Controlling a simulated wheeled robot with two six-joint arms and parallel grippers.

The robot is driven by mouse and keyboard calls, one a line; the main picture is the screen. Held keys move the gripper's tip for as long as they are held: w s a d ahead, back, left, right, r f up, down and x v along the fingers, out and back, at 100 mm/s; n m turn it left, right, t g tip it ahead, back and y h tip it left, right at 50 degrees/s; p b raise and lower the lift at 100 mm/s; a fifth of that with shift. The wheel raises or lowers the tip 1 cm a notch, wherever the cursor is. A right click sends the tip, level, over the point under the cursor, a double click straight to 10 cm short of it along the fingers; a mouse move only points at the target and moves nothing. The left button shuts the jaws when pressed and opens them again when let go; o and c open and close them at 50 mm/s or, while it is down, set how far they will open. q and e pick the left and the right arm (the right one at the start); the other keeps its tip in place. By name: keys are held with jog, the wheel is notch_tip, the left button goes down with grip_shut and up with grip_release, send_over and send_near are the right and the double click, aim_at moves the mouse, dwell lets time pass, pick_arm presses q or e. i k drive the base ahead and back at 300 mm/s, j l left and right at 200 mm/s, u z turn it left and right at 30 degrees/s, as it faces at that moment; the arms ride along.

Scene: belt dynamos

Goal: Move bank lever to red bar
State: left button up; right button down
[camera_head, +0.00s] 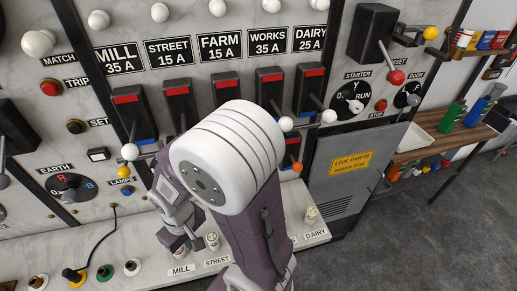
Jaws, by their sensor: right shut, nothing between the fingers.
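A row of black switch boxes carries red bars at the top, such as the red bar (127,97) under MILL and the red bar (313,72) under DAIRY. Blue bars show lower down on some boxes. Levers with white ball knobs, such as the MILL knob (130,152) and the DAIRY knob (328,116), hang low, away from the red bars. An orange knob (297,168) shows below WORKS. I cannot tell which is the bank lever. My right gripper (190,243) is shut and empty, low before the panel near the ledge. My arm hides the middle levers' lower parts. My left gripper is out of view.
A ledge (305,240) with small labelled pieces runs below the panel. A grey LIVE PARTS cabinet (345,190) stands to the right, with a starter lever's red knob (396,77) above. A wooden shelf (440,145) holds bottles. Floor at the lower right is clear.

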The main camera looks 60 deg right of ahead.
aim_at(297, 167)
jog(key=z, duration=2.5)
